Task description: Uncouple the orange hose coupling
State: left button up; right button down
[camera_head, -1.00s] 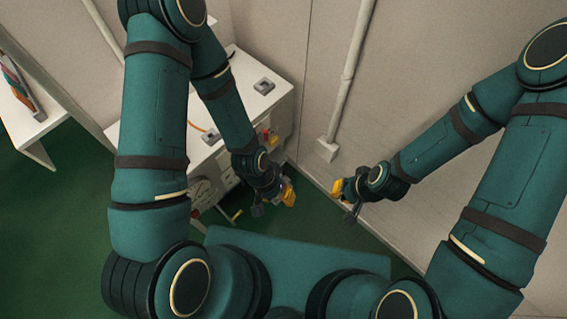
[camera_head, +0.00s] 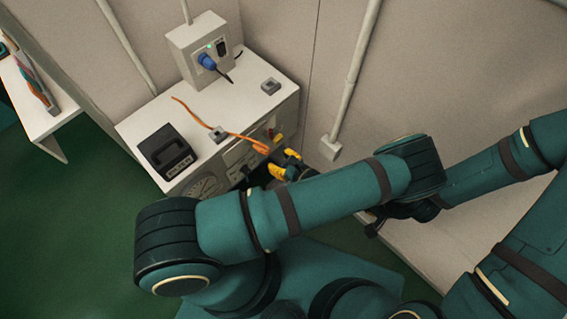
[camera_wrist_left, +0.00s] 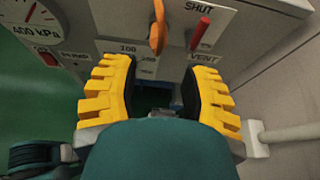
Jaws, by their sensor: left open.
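The orange hose (camera_head: 225,133) runs across the white cabinet's top, through a small grey clip, to its coupling (camera_head: 261,147) at the front edge. In the left wrist view the orange coupling (camera_wrist_left: 157,30) hangs on the cabinet front, just beyond and between the fingertips. My left gripper (camera_head: 284,162) has yellow fingers, is open and empty, and is close to the coupling but apart from it. In the left wrist view the left gripper (camera_wrist_left: 157,72) spreads below the coupling. My right gripper (camera_head: 378,224) is mostly hidden behind my left arm; its fingers do not show.
The white cabinet (camera_head: 205,162) carries a black device (camera_head: 167,152) and a grey socket box (camera_head: 201,55) with a blue plug. A red lever (camera_wrist_left: 201,32) beside the coupling sits between SHUT and VENT labels. A wall pipe (camera_head: 356,75) stands to the right.

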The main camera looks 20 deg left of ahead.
aim_at(263, 150)
pick_arm(q)
jog(key=b+x, duration=0.1)
jog(key=x, duration=1.1)
jog(key=shift+s+f, duration=0.1)
jog(key=shift+s, duration=0.05)
grip_shut()
jog(key=shift+s+d, duration=0.3)
jog(key=shift+d, duration=0.45)
jog(key=shift+s+d, duration=0.3)
jog(key=shift+d, duration=0.5)
jog(key=shift+s+d, duration=0.35)
jog(key=shift+d, duration=0.45)
jog(key=shift+s+d, duration=0.35)
jog(key=shift+d, duration=0.5)
